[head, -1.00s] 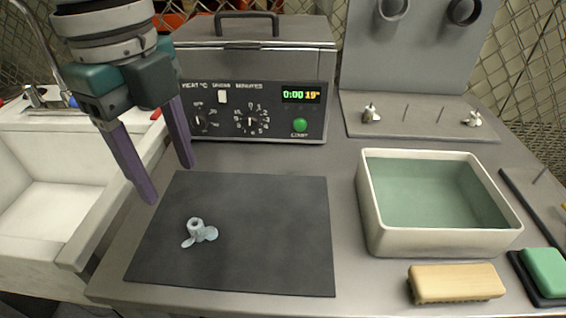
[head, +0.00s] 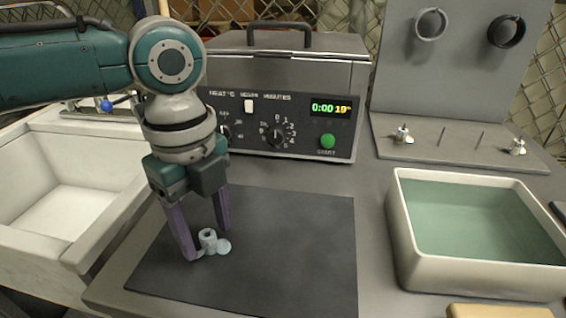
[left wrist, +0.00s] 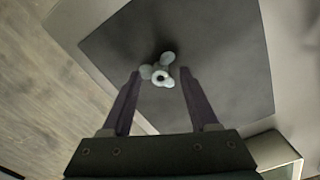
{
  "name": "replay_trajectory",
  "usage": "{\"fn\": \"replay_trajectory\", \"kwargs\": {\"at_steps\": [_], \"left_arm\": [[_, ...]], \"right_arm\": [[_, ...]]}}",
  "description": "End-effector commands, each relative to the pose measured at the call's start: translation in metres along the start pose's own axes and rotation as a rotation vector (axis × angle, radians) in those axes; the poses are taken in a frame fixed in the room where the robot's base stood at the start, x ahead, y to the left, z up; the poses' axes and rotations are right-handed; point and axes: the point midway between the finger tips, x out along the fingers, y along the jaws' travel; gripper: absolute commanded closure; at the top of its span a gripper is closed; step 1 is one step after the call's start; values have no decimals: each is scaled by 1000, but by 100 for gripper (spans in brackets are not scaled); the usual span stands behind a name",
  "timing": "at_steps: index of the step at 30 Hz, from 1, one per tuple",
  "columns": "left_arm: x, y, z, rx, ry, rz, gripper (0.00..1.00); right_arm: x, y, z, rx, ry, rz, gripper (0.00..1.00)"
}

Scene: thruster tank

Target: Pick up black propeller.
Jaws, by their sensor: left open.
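A small pale grey-blue propeller (head: 210,241) with a round hub lies on the dark mat (head: 300,240). No black propeller shows in these views. My left gripper (head: 206,244) is open and points down over the mat, its purple fingers on either side of the pale propeller. In the left wrist view the propeller (left wrist: 162,77) sits between the two open fingertips (left wrist: 160,73). I cannot tell whether a finger touches it. My right gripper is not in view.
A heated cleaner with dials (head: 285,125) stands behind the mat. A cream basin with a green inside (head: 400,235) is at right, a wooden brush (head: 500,312) in front of it. A white sink (head: 95,215) is left. A grey peg stand (head: 460,145) holds small metal parts.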

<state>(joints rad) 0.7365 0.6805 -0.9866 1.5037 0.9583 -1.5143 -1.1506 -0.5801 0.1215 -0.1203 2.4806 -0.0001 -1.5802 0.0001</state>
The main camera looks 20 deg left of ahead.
Motion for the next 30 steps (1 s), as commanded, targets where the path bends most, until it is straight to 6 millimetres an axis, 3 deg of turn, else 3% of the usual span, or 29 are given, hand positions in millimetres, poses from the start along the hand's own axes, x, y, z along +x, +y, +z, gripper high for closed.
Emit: {"fn": "replay_trajectory", "kwargs": {"at_steps": [7, 22, 30], "left_arm": [[1, 0, 0, 0, -1, -1, 42], [1, 0, 0, 0, -1, -1, 98], [1, 0, 0, 0, 0, 0, 100]], "right_arm": [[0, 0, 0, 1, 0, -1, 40], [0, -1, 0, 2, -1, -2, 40], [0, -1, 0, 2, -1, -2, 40]]}}
